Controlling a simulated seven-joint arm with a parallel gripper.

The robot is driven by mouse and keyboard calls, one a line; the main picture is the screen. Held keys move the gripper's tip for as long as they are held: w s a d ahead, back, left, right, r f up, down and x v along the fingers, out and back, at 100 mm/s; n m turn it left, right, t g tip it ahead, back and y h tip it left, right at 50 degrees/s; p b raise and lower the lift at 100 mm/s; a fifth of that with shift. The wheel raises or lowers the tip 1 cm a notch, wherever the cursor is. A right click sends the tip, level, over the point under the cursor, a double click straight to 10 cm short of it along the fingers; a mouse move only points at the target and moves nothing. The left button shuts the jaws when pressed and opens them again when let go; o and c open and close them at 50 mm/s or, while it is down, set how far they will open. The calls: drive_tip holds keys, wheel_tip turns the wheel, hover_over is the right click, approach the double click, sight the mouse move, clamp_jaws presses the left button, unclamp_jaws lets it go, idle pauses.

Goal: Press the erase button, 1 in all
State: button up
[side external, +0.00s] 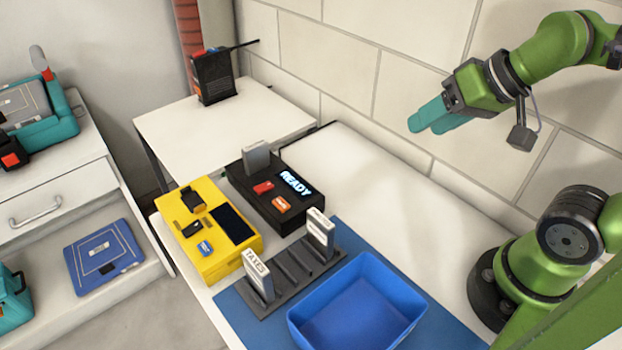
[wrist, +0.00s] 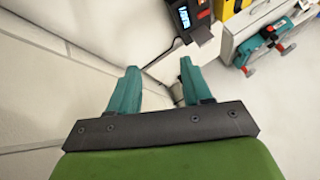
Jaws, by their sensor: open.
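A black device (side external: 268,214) with a lit "READY" screen (side external: 295,183) stands on the white table. It has a red button (side external: 263,188) and an orange labelled button (side external: 281,205); a grey cartridge (side external: 256,157) stands upright in its back. A yellow device (side external: 220,262) beside it has a dark screen and a blue labelled button (side external: 205,249). The button labels are too small to read, so I cannot tell which is erase. My gripper (side external: 430,120) is open and empty, high to the right of both devices. In the wrist view its teal fingers (wrist: 160,70) are spread apart.
A dark rack (side external: 290,268) holds upright cartridges, one marked "TAXES" (side external: 258,275), in front of the devices. A blue bin (side external: 404,330) stands right of it. A black radio-like box (side external: 214,78) stands on the back table. The wall runs behind my gripper.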

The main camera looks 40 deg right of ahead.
clamp_jaws()
idle(1.5)
